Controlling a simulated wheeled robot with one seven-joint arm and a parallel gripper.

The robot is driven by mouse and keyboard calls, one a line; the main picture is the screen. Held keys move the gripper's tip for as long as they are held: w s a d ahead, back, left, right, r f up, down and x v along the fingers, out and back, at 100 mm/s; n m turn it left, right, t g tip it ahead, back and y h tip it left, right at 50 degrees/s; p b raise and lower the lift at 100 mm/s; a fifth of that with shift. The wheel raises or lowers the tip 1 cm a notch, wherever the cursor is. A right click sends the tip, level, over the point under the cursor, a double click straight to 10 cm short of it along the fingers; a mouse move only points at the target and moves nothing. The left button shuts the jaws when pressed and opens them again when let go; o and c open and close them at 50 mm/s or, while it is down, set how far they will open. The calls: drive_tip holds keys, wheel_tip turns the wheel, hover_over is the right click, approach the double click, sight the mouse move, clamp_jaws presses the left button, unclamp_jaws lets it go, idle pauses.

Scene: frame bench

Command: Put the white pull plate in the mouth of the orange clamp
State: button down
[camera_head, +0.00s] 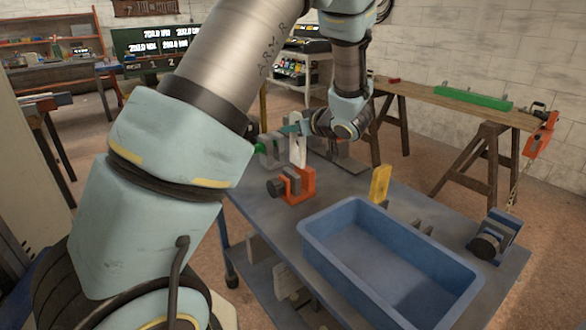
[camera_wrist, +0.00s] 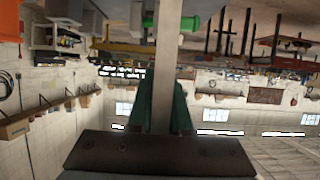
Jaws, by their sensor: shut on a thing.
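The white pull plate (camera_head: 299,150) hangs upright from my gripper (camera_head: 294,130), whose green fingers are shut on its upper part. In the wrist view the plate (camera_wrist: 167,60) is a pale strip between the green fingers (camera_wrist: 166,95). The orange clamp (camera_head: 308,184) stands on the bench below the plate, with a grey jaw block and a dark knob at its left. The plate's lower end shows just above or behind the clamp's top; I cannot tell the depth gap or whether they touch.
A grey clamp with a green handle (camera_head: 259,149) stands close to the plate's left. A yellow plate (camera_head: 380,184) stands upright to the right. A blue tray (camera_head: 318,246) fills the bench front, and a blue clamp (camera_head: 499,232) stands at the right corner.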

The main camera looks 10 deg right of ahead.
sight(291, 154)
drive_tip(key=shift+f+p, duration=0.45)
drive_tip(key=shift+f, duration=3.55)
drive_tip(key=shift+f, duration=0.2)
drive_tip(key=c, duration=0.8)
unclamp_jaws()
drive_tip(key=shift+c, duration=0.2)
drive_tip(key=shift+r, duration=0.2)
drive_tip(key=b+v, duration=0.1)
drive_tip(key=v, duration=1.1)
drive_tip(key=shift+b, duration=0.4)
